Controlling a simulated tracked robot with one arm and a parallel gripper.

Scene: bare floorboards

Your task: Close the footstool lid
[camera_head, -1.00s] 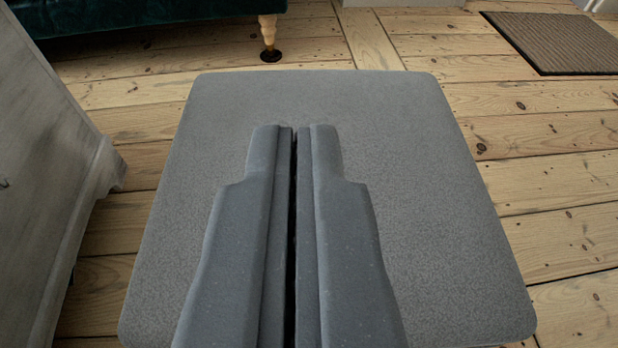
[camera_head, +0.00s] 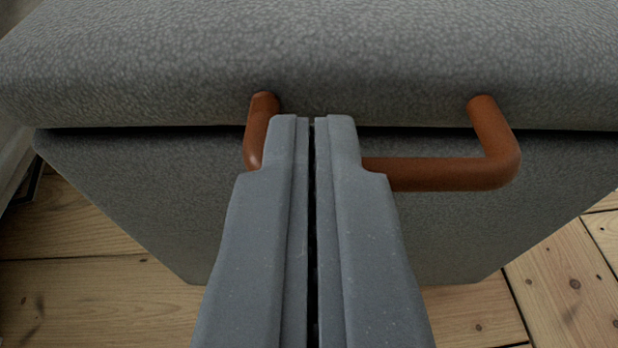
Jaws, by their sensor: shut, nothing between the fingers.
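The grey fabric footstool fills the upper part of the view. Its padded lid (camera_head: 370,60) lies over the box body (camera_head: 440,235), with a thin dark gap along the seam. A brown-orange U-shaped handle (camera_head: 440,174) sticks out from the lid's front edge. My gripper (camera_head: 309,120) is shut and empty. Its fingers are in front of the handle's left part and hide some of the bar. I cannot tell whether they touch the handle or the lid.
Bare floorboards (camera_head: 85,265) show at lower left and lower right (camera_head: 570,280). A pale piece of furniture (camera_head: 12,155) stands at the left edge, close to the footstool.

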